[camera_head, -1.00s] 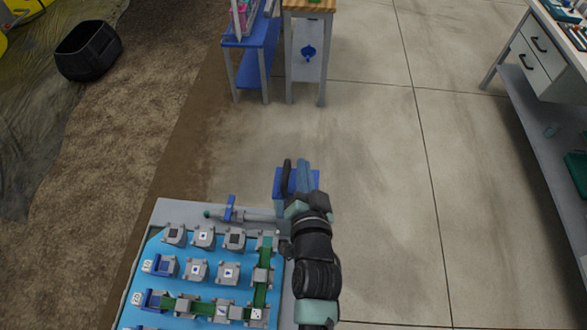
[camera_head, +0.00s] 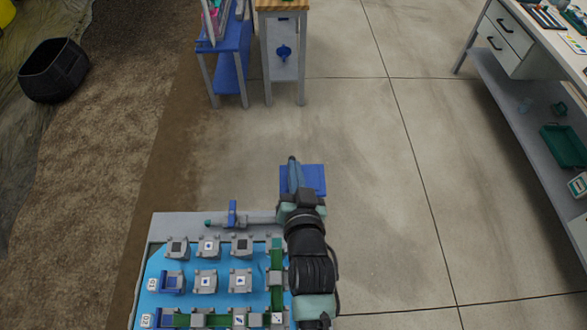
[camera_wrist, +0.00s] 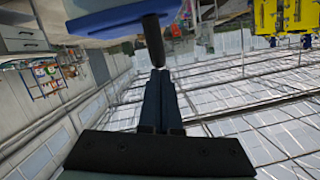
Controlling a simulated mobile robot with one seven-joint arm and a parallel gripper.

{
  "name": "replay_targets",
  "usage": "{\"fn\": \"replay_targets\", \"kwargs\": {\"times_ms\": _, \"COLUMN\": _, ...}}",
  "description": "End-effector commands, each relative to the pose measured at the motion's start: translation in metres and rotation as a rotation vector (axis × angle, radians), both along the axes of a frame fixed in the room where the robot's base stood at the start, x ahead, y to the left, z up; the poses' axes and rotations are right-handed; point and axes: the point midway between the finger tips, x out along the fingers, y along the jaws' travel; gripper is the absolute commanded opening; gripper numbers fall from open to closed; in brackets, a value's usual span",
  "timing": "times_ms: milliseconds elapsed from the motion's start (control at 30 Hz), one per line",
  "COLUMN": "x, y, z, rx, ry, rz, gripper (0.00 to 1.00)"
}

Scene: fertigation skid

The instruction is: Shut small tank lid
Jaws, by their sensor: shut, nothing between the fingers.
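A blue square part (camera_head: 314,180), which looks like the small tank's lid, shows just past the skid panel in the head view. In the wrist view a blue edge (camera_wrist: 112,20) crosses the top, with a dark rod-like handle (camera_wrist: 154,42) sticking out of it. My gripper (camera_head: 293,163) is shut and empty, overlapping the blue part in the head view. In the wrist view its fingertips (camera_wrist: 160,74) are right by the handle's end; I cannot tell whether they touch. The tank's body and the lid's exact tilt are hidden.
The skid panel (camera_head: 160,258) with several grey blocks and green channels lies at the front. A blue-handled grey pipe (camera_head: 250,218) runs along its far edge. A blue stand (camera_head: 228,60) and a wood-topped stand (camera_head: 283,50) are behind. A workbench (camera_head: 510,110) is at right. Floor between is clear.

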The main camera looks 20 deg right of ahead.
Motion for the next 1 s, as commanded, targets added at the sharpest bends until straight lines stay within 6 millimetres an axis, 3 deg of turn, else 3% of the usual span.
{"fn": "replay_targets", "kwargs": {"times_ms": 467, "x": -0.006, "y": 0.001, "z": 0.000, "rx": 0.001, "ry": 0.001, "rz": 0.000, "gripper": 0.00}}
{"fn": "replay_targets", "kwargs": {"times_ms": 1000, "x": -0.094, "y": 0.017, "z": 0.021, "rx": 0.002, "ry": 0.003, "rz": 0.000, "gripper": 0.00}}
